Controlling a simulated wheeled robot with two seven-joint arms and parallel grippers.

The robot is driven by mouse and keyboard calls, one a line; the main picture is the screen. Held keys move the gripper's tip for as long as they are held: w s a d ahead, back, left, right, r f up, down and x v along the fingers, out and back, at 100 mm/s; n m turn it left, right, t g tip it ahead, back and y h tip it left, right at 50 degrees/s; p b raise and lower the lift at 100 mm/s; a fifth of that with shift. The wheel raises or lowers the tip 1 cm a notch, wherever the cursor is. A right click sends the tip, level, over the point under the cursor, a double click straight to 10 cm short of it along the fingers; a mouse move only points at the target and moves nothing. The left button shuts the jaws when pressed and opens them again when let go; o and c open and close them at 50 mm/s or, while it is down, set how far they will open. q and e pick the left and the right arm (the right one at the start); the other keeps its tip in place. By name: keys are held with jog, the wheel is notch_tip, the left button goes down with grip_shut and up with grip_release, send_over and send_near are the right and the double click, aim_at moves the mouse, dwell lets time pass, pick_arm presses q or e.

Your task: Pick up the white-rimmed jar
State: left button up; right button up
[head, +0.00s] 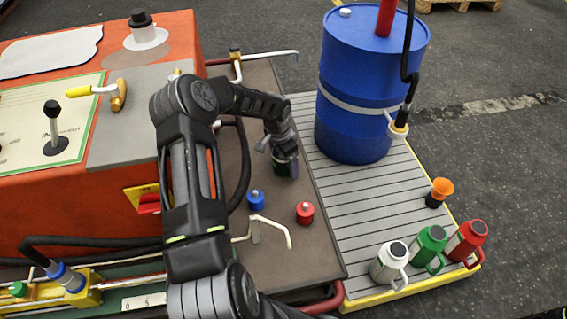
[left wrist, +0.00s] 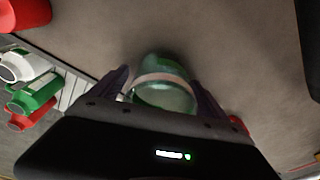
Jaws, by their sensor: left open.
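The jar (left wrist: 163,92) is greenish glass with a pale rim band and stands on the brown-grey deck. In the left wrist view it sits between the two fingers of my left gripper (left wrist: 160,88), which are open on either side of it. Whether a finger touches the glass I cannot tell. In the head view my left gripper (head: 281,150) points down over the jar (head: 287,168), which shows only as a dark greenish body, largely hidden by the gripper. My right gripper is in neither view.
A blue knobbed piece (head: 256,200) and a red one (head: 305,212) sit on the deck near the jar. A bent pale handle (head: 272,230) is close by.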

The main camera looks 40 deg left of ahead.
pick_arm(q)
jog(key=shift+c, duration=0.3)
jog(key=c, duration=1.5)
jog(key=shift+r, duration=0.15)
notch_tip(320, 180, up, 10)
jog(key=shift+f+p, duration=0.1)
jog(key=shift+p, duration=1)
